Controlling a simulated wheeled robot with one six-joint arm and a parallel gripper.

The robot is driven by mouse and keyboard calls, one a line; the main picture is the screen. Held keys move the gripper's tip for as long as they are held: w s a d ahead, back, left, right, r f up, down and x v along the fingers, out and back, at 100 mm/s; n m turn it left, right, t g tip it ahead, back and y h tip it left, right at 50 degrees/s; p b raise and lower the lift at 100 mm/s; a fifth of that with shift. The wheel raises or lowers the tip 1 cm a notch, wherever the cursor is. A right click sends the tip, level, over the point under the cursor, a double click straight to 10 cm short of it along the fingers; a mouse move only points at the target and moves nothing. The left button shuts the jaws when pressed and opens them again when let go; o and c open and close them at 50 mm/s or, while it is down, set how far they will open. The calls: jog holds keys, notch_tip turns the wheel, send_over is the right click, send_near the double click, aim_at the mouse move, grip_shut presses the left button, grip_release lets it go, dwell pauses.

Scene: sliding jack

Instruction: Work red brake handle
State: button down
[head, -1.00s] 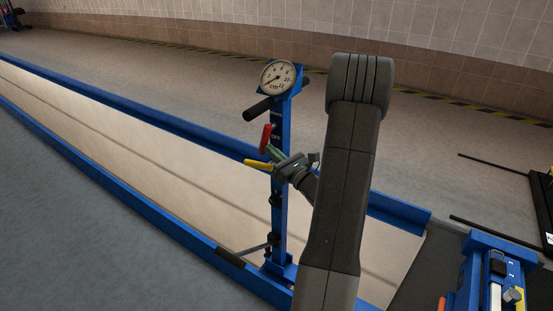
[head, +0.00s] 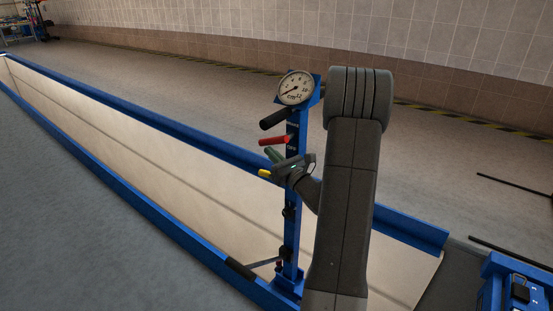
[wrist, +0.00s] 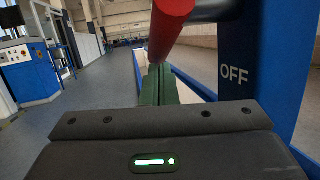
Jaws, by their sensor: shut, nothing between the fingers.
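The red brake handle (head: 274,141) sticks out to the left, near level, from the blue post under the black handle. In the wrist view the red handle (wrist: 172,25) fills the top middle, beside the white "OFF" lettering. My gripper (head: 269,152) is shut with nothing between its green fingers. The fingers lie just below the red handle in the head view. In the wrist view the shut fingers (wrist: 159,68) reach up to the handle's underside; I cannot tell whether they touch it.
The blue post (head: 292,230) carries a round gauge (head: 296,88), a black handle (head: 275,119) and a yellow handle (head: 264,172) partly hidden by my gripper. Blue rails (head: 150,125) edge a long pit. In the wrist view a blue cabinet (wrist: 28,75) stands far left.

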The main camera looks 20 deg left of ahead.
jog(key=shift+w+a+r, duration=0.15)
jog(key=shift+a+r, duration=0.2)
jog(key=shift+a, duration=0.15)
dwell(0.5)
